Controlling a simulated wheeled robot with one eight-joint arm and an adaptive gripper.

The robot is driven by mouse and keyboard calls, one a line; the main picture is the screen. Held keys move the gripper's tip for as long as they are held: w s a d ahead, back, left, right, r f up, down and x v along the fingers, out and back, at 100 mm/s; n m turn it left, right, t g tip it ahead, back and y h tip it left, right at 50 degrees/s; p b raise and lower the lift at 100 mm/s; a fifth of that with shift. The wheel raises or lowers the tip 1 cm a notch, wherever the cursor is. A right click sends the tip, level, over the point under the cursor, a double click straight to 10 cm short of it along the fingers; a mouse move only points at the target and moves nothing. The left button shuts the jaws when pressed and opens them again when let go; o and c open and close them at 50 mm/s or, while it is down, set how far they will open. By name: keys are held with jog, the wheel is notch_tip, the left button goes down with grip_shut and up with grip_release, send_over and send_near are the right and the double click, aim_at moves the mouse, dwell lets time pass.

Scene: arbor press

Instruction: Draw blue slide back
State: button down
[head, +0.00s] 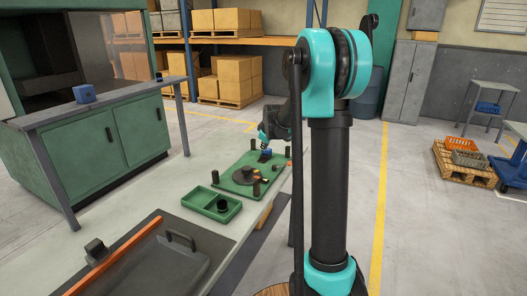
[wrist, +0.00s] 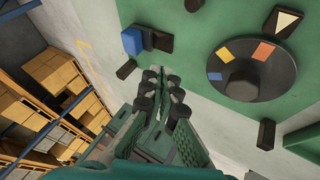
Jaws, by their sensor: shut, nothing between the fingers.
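The blue slide (wrist: 132,41) is a small blue block at the left end of a short dark piece (wrist: 159,40) on the green plate (wrist: 200,20) in the wrist view. In the head view the green plate (head: 236,183) lies on the bench, with the blue slide at its far edge, partly hidden by my arm. My gripper (wrist: 163,82) is shut and empty. In the wrist view its fingertips appear just below the blue slide, apart from it in the picture; I cannot tell their height above the plate.
A dark round disc (wrist: 250,92) with orange and blue patches sits beside the slide. Dark posts (wrist: 266,134) stand around it. In the head view a green two-part tray (head: 190,203) holds a black part. A grey tray (head: 150,265) with an orange bar lies nearer.

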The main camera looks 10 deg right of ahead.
jog(key=shift+s+r, duration=0.45)
jog(key=shift+r, duration=0.15)
jog(key=s+f+m+g, duration=0.1)
jog(key=s+f+m, duration=0.2)
jog(key=s, duration=1)
jog(key=s+f+m+g, duration=0.1)
jog(key=s+f+m, duration=0.2)
jog(key=s, duration=1.1)
jog(key=s+f+m+g, duration=0.1)
jog(key=s+f+m, duration=0.2)
jog(key=s, duration=1.1)
notch_tip(320, 180, down, 3)
jog(key=shift+a+f, duration=0.1)
jog(key=shift+a, duration=0.2)
